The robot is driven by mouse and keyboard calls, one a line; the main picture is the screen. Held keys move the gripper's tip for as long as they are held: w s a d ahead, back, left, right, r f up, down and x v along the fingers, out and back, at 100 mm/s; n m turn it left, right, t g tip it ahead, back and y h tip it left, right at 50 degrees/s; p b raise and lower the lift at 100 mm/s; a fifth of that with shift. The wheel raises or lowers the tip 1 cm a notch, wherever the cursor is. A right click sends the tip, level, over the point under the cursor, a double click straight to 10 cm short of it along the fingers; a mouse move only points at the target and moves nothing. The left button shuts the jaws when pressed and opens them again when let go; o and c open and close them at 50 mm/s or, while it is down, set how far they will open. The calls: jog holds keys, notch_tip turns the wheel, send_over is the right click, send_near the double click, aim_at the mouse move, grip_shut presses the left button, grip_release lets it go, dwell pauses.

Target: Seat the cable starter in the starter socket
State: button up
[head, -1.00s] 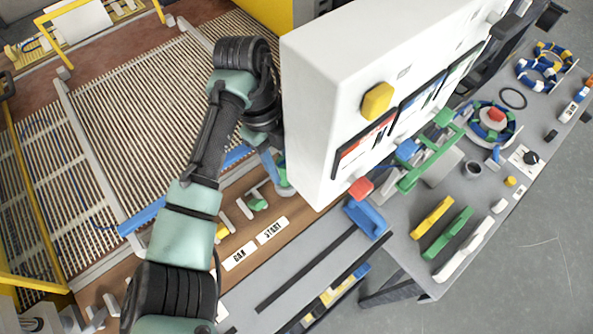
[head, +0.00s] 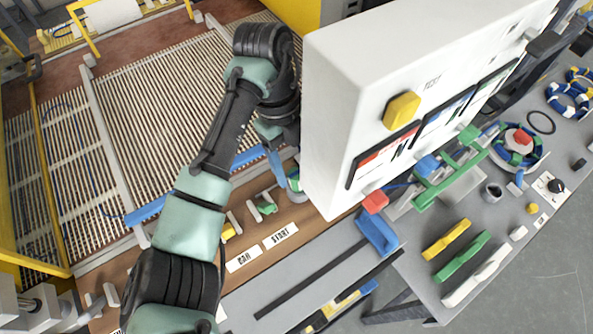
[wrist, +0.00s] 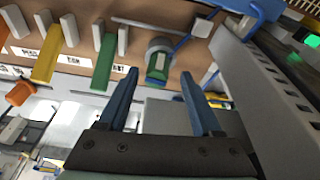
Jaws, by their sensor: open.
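A short green and blue piece with a grey round end (wrist: 158,62) sits at the brown board in the wrist view, and a thin blue cable runs beside it. It looks like the cable starter; I cannot tell whether it sits in a socket. It shows partly in the head view (head: 294,181), next to the white panel's edge. My gripper (wrist: 158,78) is open, its two blue fingers pointing toward this piece, which appears between the fingertips. I see no contact. In the head view one blue finger shows (head: 275,165). The starter socket cannot be made out.
The brown board (wrist: 90,20) carries a green bar (wrist: 103,62), a yellow bar (wrist: 45,62) and white pegs. A large white panel (head: 340,130) stands close right of my gripper. A grey table (head: 410,275) with coloured bars lies beyond it. A slatted bed (head: 150,100) lies left.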

jog(key=p+v, duration=0.1)
jog(key=v, duration=0.8)
jog(key=shift+d, duration=0.1)
jog(key=shift+w+r, duration=0.1)
